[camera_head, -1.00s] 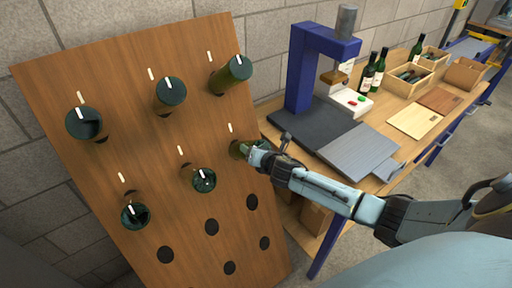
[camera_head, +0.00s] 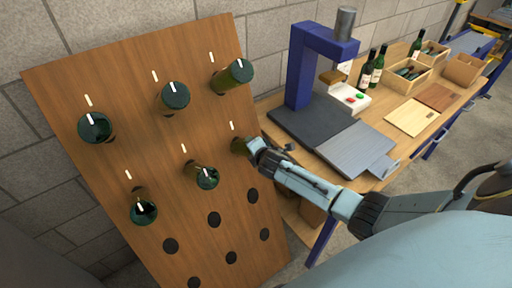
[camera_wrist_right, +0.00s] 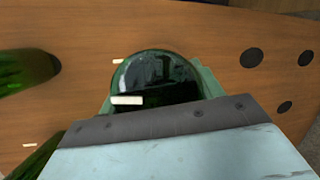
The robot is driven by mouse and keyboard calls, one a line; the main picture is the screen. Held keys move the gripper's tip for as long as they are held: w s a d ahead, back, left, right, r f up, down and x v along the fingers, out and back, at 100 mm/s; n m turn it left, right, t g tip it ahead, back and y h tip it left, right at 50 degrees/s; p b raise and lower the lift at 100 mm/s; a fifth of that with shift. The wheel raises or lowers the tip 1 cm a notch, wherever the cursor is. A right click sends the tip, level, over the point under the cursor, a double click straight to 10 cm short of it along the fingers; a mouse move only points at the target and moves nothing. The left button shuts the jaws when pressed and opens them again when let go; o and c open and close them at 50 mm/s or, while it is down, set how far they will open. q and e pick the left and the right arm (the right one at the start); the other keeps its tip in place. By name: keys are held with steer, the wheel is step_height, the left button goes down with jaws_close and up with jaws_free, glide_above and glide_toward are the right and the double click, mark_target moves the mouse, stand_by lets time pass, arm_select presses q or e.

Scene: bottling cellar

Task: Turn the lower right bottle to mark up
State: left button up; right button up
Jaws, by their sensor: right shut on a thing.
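In the right wrist view the round dark base (camera_wrist_right: 165,72) sits between the fingers. Its white mark (camera_wrist_right: 127,100) lies at the left of the base, roughly parallel to a white dash (camera_wrist_right: 117,61) on the board, which is the bottle's up side. My left gripper is out of view.
Other bottles stick out beside it, the nearest at lower middle (camera_head: 207,178) and upper right (camera_head: 232,76). Empty holes (camera_head: 214,220) lie below. A workbench (camera_head: 372,179) with a blue press (camera_head: 300,75) stands close at the right.

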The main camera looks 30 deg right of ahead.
stand_by(0.3)
steer(key=o, duration=1)
steer(key=shift+s+r, duration=0.1)
steer(key=p+v, duration=0.2)
steer(key=v, duration=1.1)
steer(key=shift+p, duration=0.3)
steer(key=shift+s, duration=0.1)
